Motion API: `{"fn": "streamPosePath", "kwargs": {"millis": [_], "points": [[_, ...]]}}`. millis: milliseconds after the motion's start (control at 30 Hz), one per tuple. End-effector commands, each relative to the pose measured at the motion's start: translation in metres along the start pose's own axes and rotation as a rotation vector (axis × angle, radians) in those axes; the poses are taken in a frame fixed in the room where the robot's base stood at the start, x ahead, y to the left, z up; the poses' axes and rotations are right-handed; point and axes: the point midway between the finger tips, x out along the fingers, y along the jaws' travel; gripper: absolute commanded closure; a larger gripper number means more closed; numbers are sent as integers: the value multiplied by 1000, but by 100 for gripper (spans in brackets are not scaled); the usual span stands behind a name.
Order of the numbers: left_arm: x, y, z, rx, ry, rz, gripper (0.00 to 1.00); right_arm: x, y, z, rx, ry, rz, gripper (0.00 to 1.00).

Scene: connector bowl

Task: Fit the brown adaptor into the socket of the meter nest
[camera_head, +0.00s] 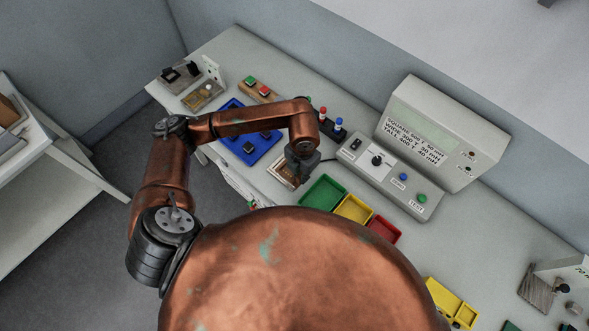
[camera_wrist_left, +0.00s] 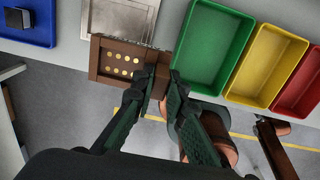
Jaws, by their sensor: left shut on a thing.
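The brown adaptor (camera_wrist_left: 115,62), a brown block with several gold contacts on its face, shows in the left wrist view. My left gripper (camera_wrist_left: 160,80) is shut on its right end. In the head view this gripper (camera_head: 300,168) is in front of the blue tray, left of the green bin, and hides most of what it holds. A silver plate (camera_wrist_left: 120,18) lies just beyond the adaptor; I cannot tell whether they touch. I cannot make out which fixture is the meter nest, and no socket shows clearly. My right gripper is not in view.
Green (camera_head: 323,192), yellow (camera_head: 353,208) and red (camera_head: 384,229) bins stand right of the gripper. A blue tray (camera_head: 235,144) with black blocks is to its left. A grey meter (camera_head: 440,130) with a control panel (camera_head: 388,178) stands behind. The bench's front edge is close.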

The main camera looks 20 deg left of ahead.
Motion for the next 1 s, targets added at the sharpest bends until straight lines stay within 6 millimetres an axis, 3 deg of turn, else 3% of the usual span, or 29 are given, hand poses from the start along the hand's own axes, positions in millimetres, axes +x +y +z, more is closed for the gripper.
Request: {"fn": "streamPosePath", "kwargs": {"millis": [67, 333, 567, 800, 1000], "points": [[7, 17, 9, -7, 4, 1, 100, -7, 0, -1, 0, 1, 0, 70], [52, 43, 28, -1, 2, -2, 100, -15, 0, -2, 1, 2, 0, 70], [64, 51, 34, 1, 0, -1, 100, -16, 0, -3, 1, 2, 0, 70], [93, 52, 35, 1, 1, -2, 100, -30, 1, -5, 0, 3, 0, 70], [97, 53, 35, 2, -1, 0, 100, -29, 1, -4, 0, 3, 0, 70]]}}
